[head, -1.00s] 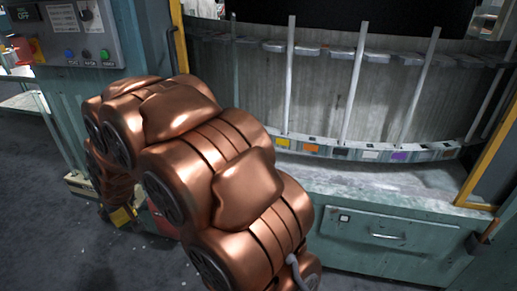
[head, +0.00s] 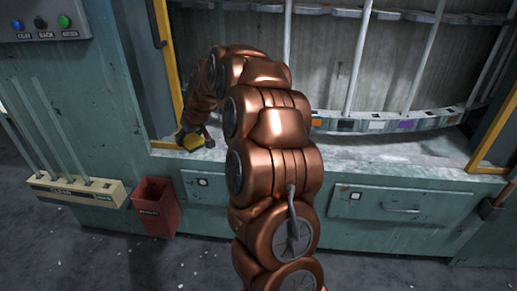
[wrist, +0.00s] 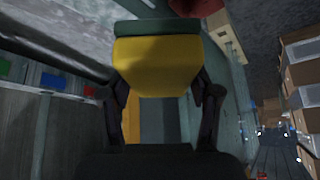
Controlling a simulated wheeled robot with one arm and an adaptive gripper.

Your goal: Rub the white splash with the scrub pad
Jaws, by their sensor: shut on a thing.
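My gripper (wrist: 160,88) is shut on the scrub pad (wrist: 157,66), a yellow block with a dark green face, in the wrist view. In the head view the scrub pad (head: 190,140) is at the far end of my arm, by the left end of the cabinet ledge, beside the yellow frame. I cannot tell whether it touches the ledge. A pale, whitish area (head: 400,158) shows on the ledge right of my arm; I cannot tell whether this is the white splash. My arm hides part of the ledge.
Upright rods (head: 360,60) and a row of coloured squares (head: 405,124) stand behind the ledge. Yellow posts (head: 168,50) edge the opening. Drawers (head: 400,212) are below. A red bin (head: 156,207) and a rack of tubes (head: 78,190) stand at left.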

